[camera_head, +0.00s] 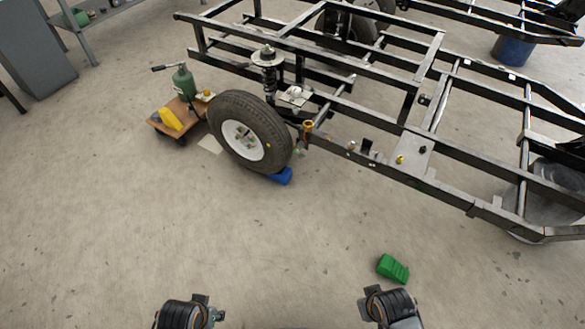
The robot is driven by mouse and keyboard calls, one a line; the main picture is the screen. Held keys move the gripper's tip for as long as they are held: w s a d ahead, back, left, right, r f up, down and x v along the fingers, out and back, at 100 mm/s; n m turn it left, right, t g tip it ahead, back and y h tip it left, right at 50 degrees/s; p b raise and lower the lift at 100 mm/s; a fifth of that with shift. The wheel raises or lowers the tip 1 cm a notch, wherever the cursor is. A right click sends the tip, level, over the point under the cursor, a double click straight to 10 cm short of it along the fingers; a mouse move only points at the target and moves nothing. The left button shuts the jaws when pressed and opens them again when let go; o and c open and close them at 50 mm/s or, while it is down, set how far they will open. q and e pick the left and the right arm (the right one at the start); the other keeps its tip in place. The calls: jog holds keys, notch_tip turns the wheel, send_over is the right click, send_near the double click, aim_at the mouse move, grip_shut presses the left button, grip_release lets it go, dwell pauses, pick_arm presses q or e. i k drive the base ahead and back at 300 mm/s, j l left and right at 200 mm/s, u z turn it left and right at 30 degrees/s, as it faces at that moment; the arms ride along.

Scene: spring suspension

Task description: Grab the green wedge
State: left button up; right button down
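The green wedge (393,268) lies on the concrete floor at the lower right, apart from the vehicle frame. My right gripper (388,307) is at the bottom edge, just below the wedge in the picture, with a gap between them. My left gripper (190,313) is at the bottom edge left of the middle, far from the wedge. Both are partly cut off by the picture's edge, and their fingers do not show clearly. Nothing is seen held in either.
A black vehicle frame (380,165) with a wheel (250,133) fills the upper right. A blue wedge (282,176) touches the floor by the wheel. A wooden dolly (168,127) carries a green jack (185,82) and a yellow object (170,119). The floor around the green wedge is clear.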

aim_at(389, 266)
jog(key=z, duration=1.4)
